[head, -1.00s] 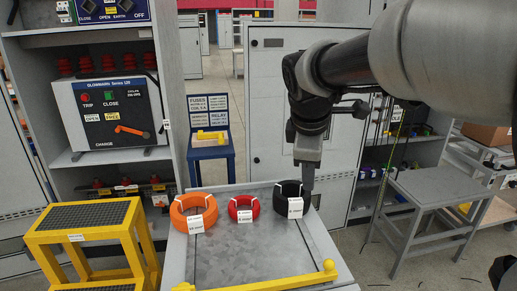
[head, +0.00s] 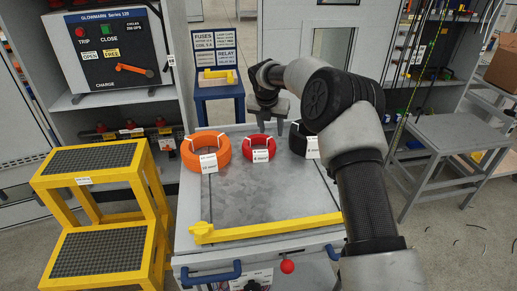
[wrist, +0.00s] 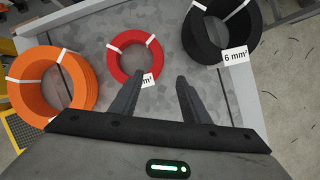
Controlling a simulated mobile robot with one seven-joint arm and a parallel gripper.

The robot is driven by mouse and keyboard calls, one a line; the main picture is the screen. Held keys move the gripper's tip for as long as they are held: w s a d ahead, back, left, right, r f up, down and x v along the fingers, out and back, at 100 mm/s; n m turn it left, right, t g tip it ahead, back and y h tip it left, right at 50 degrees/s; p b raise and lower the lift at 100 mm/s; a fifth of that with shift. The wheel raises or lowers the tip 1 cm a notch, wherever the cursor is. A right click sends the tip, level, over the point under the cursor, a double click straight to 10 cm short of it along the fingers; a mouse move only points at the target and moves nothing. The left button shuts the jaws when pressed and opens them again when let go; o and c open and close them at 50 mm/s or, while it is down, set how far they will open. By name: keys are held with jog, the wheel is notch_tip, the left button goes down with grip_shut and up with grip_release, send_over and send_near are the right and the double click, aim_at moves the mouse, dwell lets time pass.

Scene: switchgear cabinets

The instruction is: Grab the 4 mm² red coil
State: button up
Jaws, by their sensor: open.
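The small red coil (head: 259,146) lies on the grey cart top (head: 262,190) between a larger orange coil (head: 206,152) and a black coil (head: 299,141). It carries a white tag, too small to read fully in the head view. In the wrist view the red coil (wrist: 134,55) lies beyond the fingertips, its tag partly hidden by the left finger; only "m²" shows. My gripper (wrist: 160,78) is open and empty, its two fingers apart. In the head view my gripper (head: 268,112) is above and behind the red coil, near the cart's far edge.
The black coil's tag (wrist: 235,57) reads 6 mm². A yellow bar (head: 265,228) crosses the cart's front. A yellow step stool (head: 95,190) stands at left, a grey table (head: 440,140) at right. The cart's middle is bare.

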aim_at(271, 146)
jog(key=x, duration=0.7)
jog(key=shift+f, duration=0.25)
jog(key=shift+a+b+x, duration=0.2)
jog(key=shift+b+x, duration=0.1)
jog(key=shift+x, duration=1.1)
jog(key=shift+a+b+x, duration=0.2)
jog(key=shift+b+x, duration=0.05)
jog(key=shift+x, duration=1.1)
jog(key=shift+w, duration=0.15)
grip_shut()
jog(key=shift+r, duration=0.1)
